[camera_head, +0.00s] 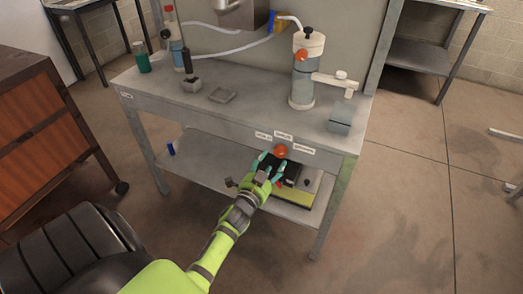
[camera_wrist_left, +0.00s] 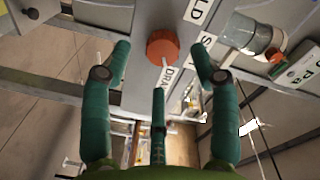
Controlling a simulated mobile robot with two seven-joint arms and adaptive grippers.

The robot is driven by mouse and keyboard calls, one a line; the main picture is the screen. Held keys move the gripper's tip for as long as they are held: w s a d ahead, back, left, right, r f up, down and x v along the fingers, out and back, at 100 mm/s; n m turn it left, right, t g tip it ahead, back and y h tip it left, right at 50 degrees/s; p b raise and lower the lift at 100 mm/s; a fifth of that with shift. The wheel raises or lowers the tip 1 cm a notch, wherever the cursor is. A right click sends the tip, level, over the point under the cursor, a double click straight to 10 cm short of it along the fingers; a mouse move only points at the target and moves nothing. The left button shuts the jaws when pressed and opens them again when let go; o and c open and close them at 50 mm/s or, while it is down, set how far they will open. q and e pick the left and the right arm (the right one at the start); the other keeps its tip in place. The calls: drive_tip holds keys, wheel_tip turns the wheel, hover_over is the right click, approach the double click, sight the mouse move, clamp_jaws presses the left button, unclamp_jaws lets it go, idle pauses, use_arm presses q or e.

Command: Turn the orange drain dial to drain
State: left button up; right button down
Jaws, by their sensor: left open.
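The orange drain dial (camera_head: 280,151) is on the front edge of the grey workbench, with small white labels around it. In the left wrist view the dial (camera_wrist_left: 162,46) shows between my fingertips, with a label reading "DRA" beside it and a partly hidden label starting with "S". My left gripper (camera_head: 268,163) is open just in front of the dial. In the wrist view its teal fingers (camera_wrist_left: 160,58) stand spread on both sides of the dial, with a third finger below; whether any finger touches it I cannot tell. My right gripper is not in view.
The workbench (camera_head: 240,112) carries a blue-grey cylinder with a white cap (camera_head: 305,75), a small grey block (camera_head: 342,118) and a green jar (camera_head: 141,57). A wooden cabinet (camera_head: 40,120) stands at left.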

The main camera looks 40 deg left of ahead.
use_arm(q)
drive_tip(key=v, duration=0.7)
drive_tip(key=shift+s, duration=0.3)
